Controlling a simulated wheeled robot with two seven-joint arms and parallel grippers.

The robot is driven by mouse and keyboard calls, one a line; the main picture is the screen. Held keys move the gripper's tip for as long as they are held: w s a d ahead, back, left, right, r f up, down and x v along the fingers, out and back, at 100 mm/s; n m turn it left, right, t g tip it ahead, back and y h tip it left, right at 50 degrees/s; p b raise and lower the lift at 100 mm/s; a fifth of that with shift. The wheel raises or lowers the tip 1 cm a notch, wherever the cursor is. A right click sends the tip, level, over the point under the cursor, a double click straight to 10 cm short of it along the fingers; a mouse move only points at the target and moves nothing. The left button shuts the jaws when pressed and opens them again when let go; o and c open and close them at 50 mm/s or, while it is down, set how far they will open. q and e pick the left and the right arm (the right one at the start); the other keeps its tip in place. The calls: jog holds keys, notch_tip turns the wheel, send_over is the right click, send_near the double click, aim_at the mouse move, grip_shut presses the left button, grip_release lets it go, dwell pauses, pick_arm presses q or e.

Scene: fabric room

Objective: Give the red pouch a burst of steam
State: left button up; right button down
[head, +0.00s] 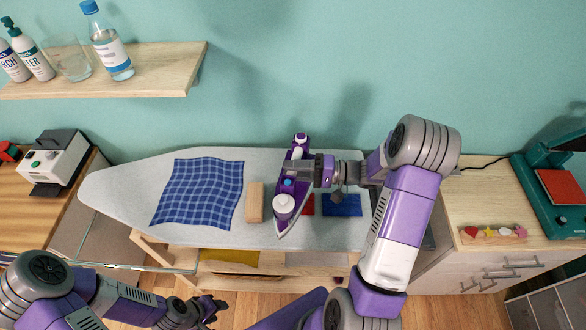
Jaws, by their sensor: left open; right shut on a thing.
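A purple and white steam iron (285,205) is over the ironing board, tilted or flat I cannot tell. My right gripper (309,170) is shut on the iron. The red pouch (308,205) lies on the board just right of the iron and is partly hidden by it and my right arm. A blue pouch (342,204) lies to the right of the red one. My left gripper (215,308) is open and empty, low in front of the board.
The ironing board (120,185) also holds a blue checked cloth (198,193) and a wooden block (254,202). A shelf (150,75) with bottles and a glass is on the wall at left. A cabinet (480,210) with a green press (555,185) stands at right.

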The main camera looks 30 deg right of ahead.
aim_at(294, 181)
jog(key=shift+s+f+b, duration=0.2)
jog(key=shift+f+b, duration=0.35)
jog(key=shift+f, duration=0.25)
pick_arm(q)
jog(key=shift+s+f+b, duration=0.1)
jog(key=shift+f+b, duration=0.8)
jog(key=shift+f, duration=0.55)
pick_arm(e)
jog(key=shift+w+f, duration=0.15)
jog(key=shift+f, duration=1.65)
pick_arm(q)
grip_shut()
